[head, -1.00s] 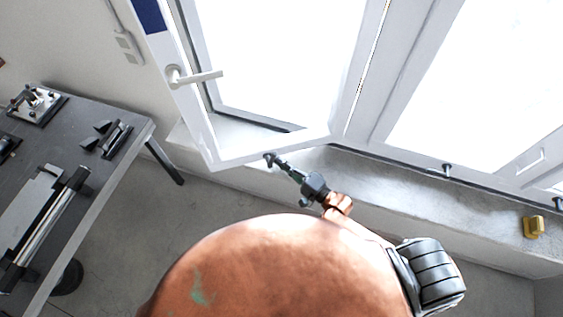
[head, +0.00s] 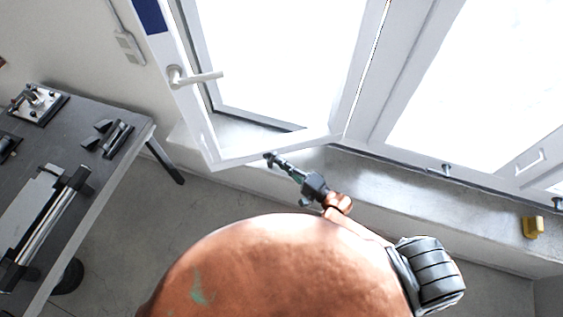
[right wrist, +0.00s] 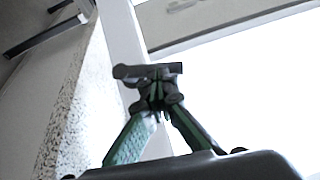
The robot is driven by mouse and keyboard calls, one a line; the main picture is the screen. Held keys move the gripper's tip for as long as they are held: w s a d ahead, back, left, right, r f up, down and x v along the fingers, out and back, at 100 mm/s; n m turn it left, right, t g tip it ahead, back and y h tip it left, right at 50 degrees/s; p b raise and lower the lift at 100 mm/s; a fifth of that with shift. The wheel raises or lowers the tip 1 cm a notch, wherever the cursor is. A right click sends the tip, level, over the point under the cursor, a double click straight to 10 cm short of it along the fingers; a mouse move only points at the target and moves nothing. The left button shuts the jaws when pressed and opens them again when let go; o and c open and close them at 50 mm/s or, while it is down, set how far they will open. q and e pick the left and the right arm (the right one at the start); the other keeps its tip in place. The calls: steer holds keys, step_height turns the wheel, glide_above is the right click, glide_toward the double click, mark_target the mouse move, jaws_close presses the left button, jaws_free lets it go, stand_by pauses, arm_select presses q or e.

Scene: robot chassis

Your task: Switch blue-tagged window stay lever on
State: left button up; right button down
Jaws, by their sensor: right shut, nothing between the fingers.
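A blue tag (head: 150,14) is on the white window sash (head: 205,135) at the upper left of the head view. Below the tag, a white lever handle (head: 195,77) sticks out to the right, roughly level, from the same sash. The sash stands swung open. My right gripper (head: 270,158) is at the sash's lower corner, well below the lever and apart from it. In the right wrist view the fingers of my right gripper (right wrist: 147,72) are together and empty. Whether the tips touch the sash is unclear. My left gripper is not in view.
A grey workbench (head: 110,112) with metal tools stands at the left. A window sill (head: 400,185) runs along the wall and bears a yellow object (head: 533,227) at the right. Grey floor (head: 140,235) is free between bench and wall.

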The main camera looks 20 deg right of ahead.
steer(key=w+d+f+b+v, duration=0.1)
steer(key=b+v, duration=0.3)
steer(key=v, duration=0.9)
steer(key=shift+w+d+f+b, duration=0.3)
steer(key=shift+d+f, duration=0.1)
steer(key=shift+d, duration=0.05)
steer(key=shift+a, duration=0.1)
